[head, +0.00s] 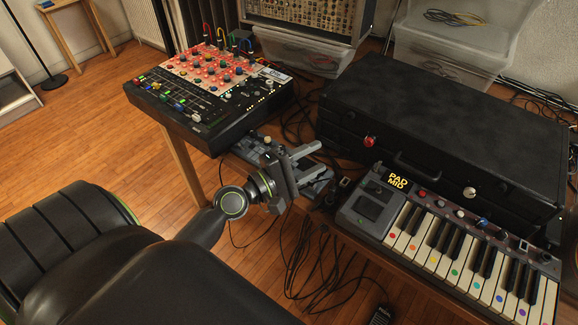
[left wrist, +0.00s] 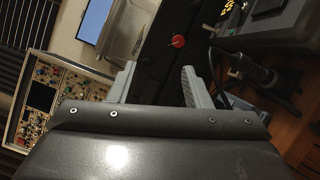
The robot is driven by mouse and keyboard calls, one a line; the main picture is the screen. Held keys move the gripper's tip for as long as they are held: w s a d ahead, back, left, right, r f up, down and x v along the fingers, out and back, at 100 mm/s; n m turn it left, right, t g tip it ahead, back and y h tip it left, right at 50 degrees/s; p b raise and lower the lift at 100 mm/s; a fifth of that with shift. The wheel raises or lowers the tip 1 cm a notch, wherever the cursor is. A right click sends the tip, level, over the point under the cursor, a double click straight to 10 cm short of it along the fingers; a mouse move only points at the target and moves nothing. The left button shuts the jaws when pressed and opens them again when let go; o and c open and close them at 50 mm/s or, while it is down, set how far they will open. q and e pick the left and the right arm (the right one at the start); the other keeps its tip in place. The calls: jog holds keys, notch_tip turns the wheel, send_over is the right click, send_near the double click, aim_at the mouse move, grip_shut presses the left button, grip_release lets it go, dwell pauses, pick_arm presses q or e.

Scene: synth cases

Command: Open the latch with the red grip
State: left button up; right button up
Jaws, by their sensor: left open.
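A black case (head: 450,120) with a handle on its front stands on the table at the right. The latch with the red grip (head: 369,141) is on the left part of its front face. A latch with a pale grip (head: 469,192) is farther right. The red grip also shows in the left wrist view (left wrist: 178,41), beyond and between the fingertips. My left gripper (head: 312,157) is open and empty, left of the red grip and apart from it. It also shows in the left wrist view (left wrist: 157,82). My right gripper is not in view.
A keyboard (head: 470,250) with coloured dots stands in front of the case. A mixer (head: 210,90) with cables is at the left. A small grey device (head: 262,146) lies beside my left gripper. Black cables (head: 312,260) hang below. Clear plastic bins (head: 310,52) stand behind.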

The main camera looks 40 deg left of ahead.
pick_arm(q)
jog(key=b+v, duration=0.1)
jog(key=v, duration=0.1)
jog(key=b+v, duration=0.1)
jog(key=v, duration=0.2)
jog(key=shift+s+a+f, duration=0.1)
jog(key=shift+s+f, duration=0.15)
dwell(0.8)
